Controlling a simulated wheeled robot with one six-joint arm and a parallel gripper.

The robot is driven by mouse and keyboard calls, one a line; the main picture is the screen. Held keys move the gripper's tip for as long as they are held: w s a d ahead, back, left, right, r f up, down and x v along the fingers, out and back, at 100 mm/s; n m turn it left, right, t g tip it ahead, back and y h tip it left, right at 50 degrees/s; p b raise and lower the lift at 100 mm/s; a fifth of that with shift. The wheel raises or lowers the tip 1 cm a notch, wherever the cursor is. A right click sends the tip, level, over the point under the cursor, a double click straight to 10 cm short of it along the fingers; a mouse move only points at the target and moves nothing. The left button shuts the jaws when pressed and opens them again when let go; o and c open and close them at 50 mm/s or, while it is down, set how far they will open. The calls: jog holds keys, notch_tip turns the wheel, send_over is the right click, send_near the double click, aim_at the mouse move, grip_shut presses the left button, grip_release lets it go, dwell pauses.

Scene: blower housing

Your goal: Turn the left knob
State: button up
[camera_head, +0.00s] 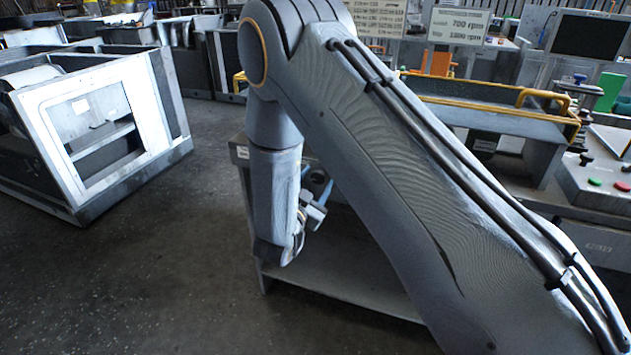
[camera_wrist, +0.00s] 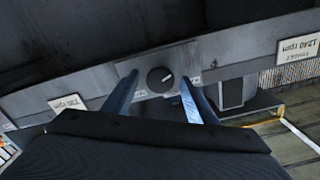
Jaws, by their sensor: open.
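A round dark knob (camera_wrist: 160,79) with a light pointer mark sits on a grey panel (camera_wrist: 210,50) in the wrist view. The pointer is tilted toward the upper right. My gripper (camera_wrist: 158,87) is open, and its two bluish fingers appear on either side of the knob in the picture. I cannot tell how far the fingertips are from the knob or whether they touch it. Whether this is the left knob cannot be told from this view. In the head view my arm covers the middle, and no such knob can be made out there.
White rpm labels, one at right (camera_wrist: 298,48), flank the knob on the panel. In the head view, a grey bench (camera_head: 340,275) stands under my arm, a white-framed housing (camera_head: 150,110) at left, and a control box (camera_head: 600,185) at right. Floor is clear at lower left.

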jog(key=shift+c, duration=0.4)
jog(key=c, duration=1)
jog(key=shift+n, duration=0.3)
jog(key=n+p, duration=0.1)
jog(key=n, duration=0.2)
jog(key=shift+r+n, duration=0.1)
jog(key=shift+n, duration=0.3)
jog(key=n+p, duration=0.1)
jog(key=n, duration=0.3)
jog(key=shift+a+n, duration=0.1)
jog(key=shift+n, duration=0.2)
jog(key=n+p, duration=0.2)
jog(key=n, duration=0.4)
jog(key=n+p, duration=0.1)
jog(key=n, duration=0.5)
jog(key=shift+a+n, duration=0.1)
jog(key=shift+n, duration=0.3)
